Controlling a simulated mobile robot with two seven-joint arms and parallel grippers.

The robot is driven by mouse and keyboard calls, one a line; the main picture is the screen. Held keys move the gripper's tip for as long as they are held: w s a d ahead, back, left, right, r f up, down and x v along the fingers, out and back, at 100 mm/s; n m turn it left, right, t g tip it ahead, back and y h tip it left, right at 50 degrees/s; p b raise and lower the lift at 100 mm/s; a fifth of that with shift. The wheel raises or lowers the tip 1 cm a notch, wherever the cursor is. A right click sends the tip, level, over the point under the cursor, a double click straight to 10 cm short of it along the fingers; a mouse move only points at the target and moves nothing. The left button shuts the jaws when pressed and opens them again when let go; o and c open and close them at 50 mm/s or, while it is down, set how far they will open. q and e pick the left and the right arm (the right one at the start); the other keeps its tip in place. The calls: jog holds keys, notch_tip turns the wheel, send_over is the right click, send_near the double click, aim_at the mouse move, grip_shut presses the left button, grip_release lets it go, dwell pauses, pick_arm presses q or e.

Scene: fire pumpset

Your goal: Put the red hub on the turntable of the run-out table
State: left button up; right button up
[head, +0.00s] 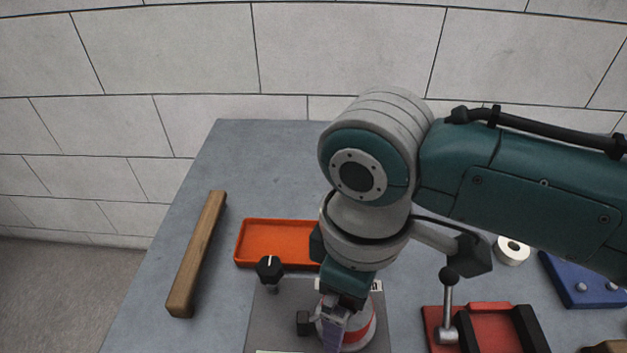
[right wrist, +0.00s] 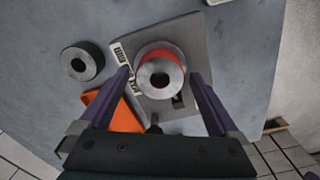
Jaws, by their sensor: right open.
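The red hub (right wrist: 160,72) shows in the right wrist view as a red body with a pale grey round face and a dark bore. It stands on the grey plate of the run-out table (right wrist: 193,42). In the head view the hub (head: 364,330) is low in the picture, partly hidden by my right gripper (head: 337,318). In the right wrist view this gripper (right wrist: 160,77) is open, its two fingers on either side of the hub. I cannot tell whether they touch it. The turntable under the hub is hidden. My left gripper is not in view.
An orange tray (head: 278,242) and a wooden bar (head: 198,254) lie to the left. A red fixture with a lever (head: 483,325), a white ring (head: 512,250) and a blue block (head: 580,280) are right. A dark ring (right wrist: 82,62) lies beside the plate.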

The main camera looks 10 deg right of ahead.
jog(key=shift+r, duration=0.1)
jog(key=shift+r, duration=0.35)
notch_tip(320, 180, up, 12)
jog(key=f+p, duration=0.1)
jog(key=p, duration=0.2)
jog(key=s+a+f+m+t+y, duration=0.2)
jog(key=s+m+y, duration=0.1)
jog(key=s, duration=0.3)
jog(key=s+d+m+t+h, duration=0.1)
jog(key=s+d+m, duration=0.4)
jog(key=d, duration=0.6)
jog(key=shift+s+d+r+t+h, duration=0.2)
jog(key=shift+s+r+t+h, duration=0.15)
jog(key=shift+s+h, duration=0.4)
jog(key=shift+w, duration=0.15)
